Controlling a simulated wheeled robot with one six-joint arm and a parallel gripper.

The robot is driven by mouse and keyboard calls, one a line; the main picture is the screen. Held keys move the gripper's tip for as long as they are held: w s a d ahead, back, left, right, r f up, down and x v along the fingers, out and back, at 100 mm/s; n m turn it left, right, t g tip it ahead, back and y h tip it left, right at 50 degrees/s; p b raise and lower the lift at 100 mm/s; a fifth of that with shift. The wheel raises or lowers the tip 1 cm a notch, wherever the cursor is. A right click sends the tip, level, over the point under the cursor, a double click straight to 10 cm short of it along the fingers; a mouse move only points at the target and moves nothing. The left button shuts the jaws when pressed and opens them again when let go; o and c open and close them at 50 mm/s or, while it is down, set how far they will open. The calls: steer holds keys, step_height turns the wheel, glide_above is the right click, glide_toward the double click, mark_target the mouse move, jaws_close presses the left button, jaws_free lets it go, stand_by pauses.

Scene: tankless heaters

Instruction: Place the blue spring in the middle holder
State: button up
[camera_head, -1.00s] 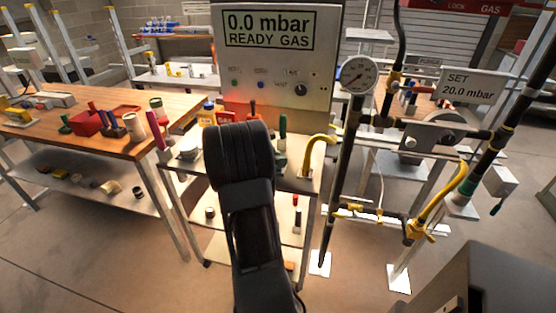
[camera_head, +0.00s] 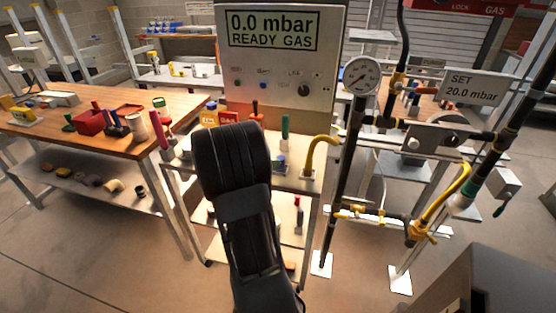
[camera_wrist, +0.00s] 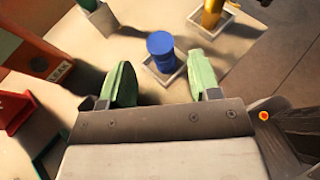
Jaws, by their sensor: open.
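The blue spring (camera_wrist: 160,46) shows as a short upright blue cylinder in the wrist view. It stands inside a shallow square holder (camera_wrist: 168,76), between a holder with a green piece (camera_wrist: 103,20) on the left and a holder with a yellow piece (camera_wrist: 225,17) on the right. My gripper (camera_wrist: 162,76) is open, with its two green fingers apart and nothing between them. The spring is just beyond the fingertips, apart from them. In the head view the spring (camera_head: 280,161) is small beside my arm, and my gripper is hidden behind the arm.
A grey gas panel (camera_head: 283,75) stands behind the bench. A yellow bent pipe (camera_head: 318,150) and a gauge (camera_head: 362,75) on a black pipe stand on the right. An orange box (camera_wrist: 48,58) is at the left in the wrist view. A wooden table (camera_head: 60,130) is on the left.

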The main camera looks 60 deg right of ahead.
steer(key=w+a+r+n+t+y, duration=0.2)
steer(key=w+a+r+n+t, duration=0.3)
steer(key=w+a+n+t, duration=0.55)
steer(key=w+a+r+n+t+y, duration=0.35)
steer(key=w+a+n+t, duration=0.3)
steer(key=a+n, duration=0.7)
steer(key=s+a+f+n+g+y, duration=0.1)
steer(key=s+a+f+n+y, duration=0.2)
steer(key=a+n, duration=0.6)
steer(key=s+a+n+g+y, duration=0.1)
steer(key=s+a+n+y, duration=0.3)
steer(key=n, duration=0.9)
steer(key=s+a+f+n+g, duration=0.1)
steer(key=s+f+n+g, duration=0.1)
steer(key=s+n, duration=0.4)
steer(key=s+a+f+n+g, duration=0.1)
steer(key=s+f+n+g, duration=0.2)
steer(key=s+n, duration=0.3)
steer(key=shift+s+n+g, duration=0.2)
steer(key=shift+n+g, duration=0.1)
steer(key=shift+g, duration=0.5)
